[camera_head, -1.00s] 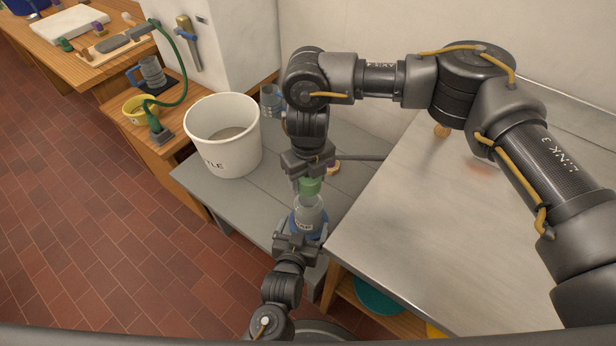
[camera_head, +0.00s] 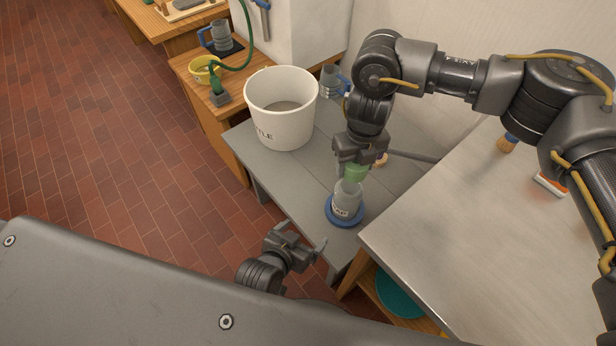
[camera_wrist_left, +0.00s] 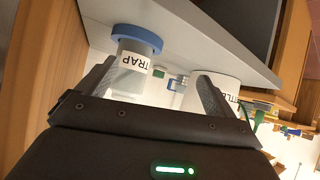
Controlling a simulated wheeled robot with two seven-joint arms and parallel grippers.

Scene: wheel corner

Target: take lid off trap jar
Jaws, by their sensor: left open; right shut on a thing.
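The trap jar (camera_head: 346,197) is clear, with a label and a blue base (camera_head: 345,216); it stands upright on the grey bench. In the left wrist view it shows upside down with the label "TRAP" (camera_wrist_left: 134,61). The green lid (camera_head: 356,173) is at the jar's mouth; I cannot tell whether they touch. My right gripper (camera_head: 357,158) is shut on the lid from above and hides its upper part. My left gripper (camera_head: 307,236) is open and empty, apart from the jar, at its lower left in the head view.
A white bucket (camera_head: 282,122) stands left of the jar on the grey bench (camera_head: 300,178). A clear jug with a blue handle (camera_head: 330,82) is behind it. A metal table (camera_head: 450,240) is close on the right, with a brush (camera_head: 507,144). Open floor lies left.

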